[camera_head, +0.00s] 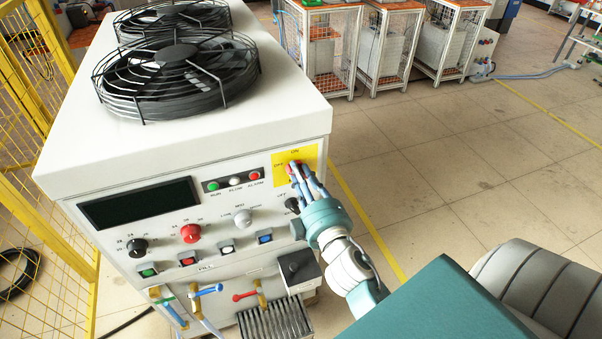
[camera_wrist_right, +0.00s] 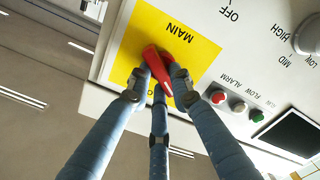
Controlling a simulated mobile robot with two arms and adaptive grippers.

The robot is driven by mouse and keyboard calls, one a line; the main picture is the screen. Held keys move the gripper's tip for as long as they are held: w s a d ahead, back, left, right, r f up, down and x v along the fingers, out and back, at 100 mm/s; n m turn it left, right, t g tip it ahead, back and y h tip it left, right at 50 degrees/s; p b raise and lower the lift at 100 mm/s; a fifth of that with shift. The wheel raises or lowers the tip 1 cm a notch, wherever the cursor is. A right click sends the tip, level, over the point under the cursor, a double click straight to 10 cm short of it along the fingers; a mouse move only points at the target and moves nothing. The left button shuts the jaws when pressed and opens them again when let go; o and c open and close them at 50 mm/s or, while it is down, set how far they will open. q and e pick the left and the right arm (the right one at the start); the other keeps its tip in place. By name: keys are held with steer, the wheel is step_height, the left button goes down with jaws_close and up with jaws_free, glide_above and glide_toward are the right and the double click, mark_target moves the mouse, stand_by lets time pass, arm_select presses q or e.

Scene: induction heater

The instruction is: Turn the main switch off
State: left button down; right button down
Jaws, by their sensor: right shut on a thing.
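The main switch is a red handle (camera_head: 293,164) on a yellow plate (camera_head: 310,154) at the upper right of the heater's front panel. The plate carries OFF and ON labels. In the right wrist view the red handle (camera_wrist_right: 155,63) lies slanted on the yellow plate (camera_wrist_right: 203,50), beside the upside-down word MAIN. My right gripper (camera_head: 299,171) reaches the switch from the lower right. Its blue fingers (camera_wrist_right: 160,82) are closed around the handle, two on one side and one on the other. The fingers partly hide the handle and the lower labels. My left gripper is not in view.
The white heater cabinet (camera_head: 110,150) has two black fans (camera_head: 175,70) on top. Near the switch are indicator lamps (camera_head: 234,181), a grey knob (camera_head: 243,218) and a black knob (camera_head: 292,204). Hoses and valves are below. A yellow mesh fence (camera_head: 40,230) stands left.

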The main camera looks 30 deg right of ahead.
steer(key=shift+r+n, duration=0.25)
steer(key=shift+n, duration=0.05)
steer(key=c, duration=1.5)
jaws_free()
steer(key=shift+c, duration=0.2)
steer(key=shift+f, duration=0.1)
steer(key=shift+w+a, duration=0.1)
steer(key=shift+f, duration=0.1)
steer(key=v, duration=0.7)
steer(key=shift+s, duration=0.25)
